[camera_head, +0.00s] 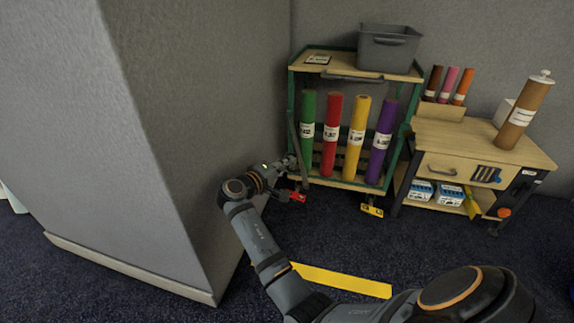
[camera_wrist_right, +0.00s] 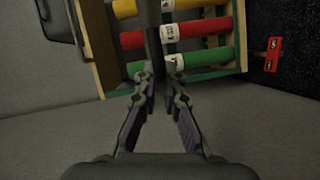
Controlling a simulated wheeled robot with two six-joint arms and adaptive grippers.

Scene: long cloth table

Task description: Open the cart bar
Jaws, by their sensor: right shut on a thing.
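The cart (camera_head: 291,95) is a green-framed trolley with wooden shelves, standing against the back wall; part of it shows in the wrist view (camera_wrist_right: 97,45). The dark cart bar (camera_head: 297,146) shows at the cart's left side, slanting down to my gripper. In the wrist view the bar (camera_wrist_right: 152,25) runs from the top edge down between my fingertips, passing in front of the rolls. My right gripper (camera_head: 290,164) is shut on the bar near the cart's left front; its fingers also show in the wrist view (camera_wrist_right: 160,78). My left gripper is not in view.
Green (camera_head: 307,120), red (camera_head: 331,130), yellow (camera_head: 356,135) and purple (camera_head: 382,140) rolls stand in the cart. A grey partition (camera_head: 185,130) rises close left of my gripper. A wooden workbench (camera_head: 480,140) stands right. Carpet in front is clear except a yellow strip (camera_head: 340,281).

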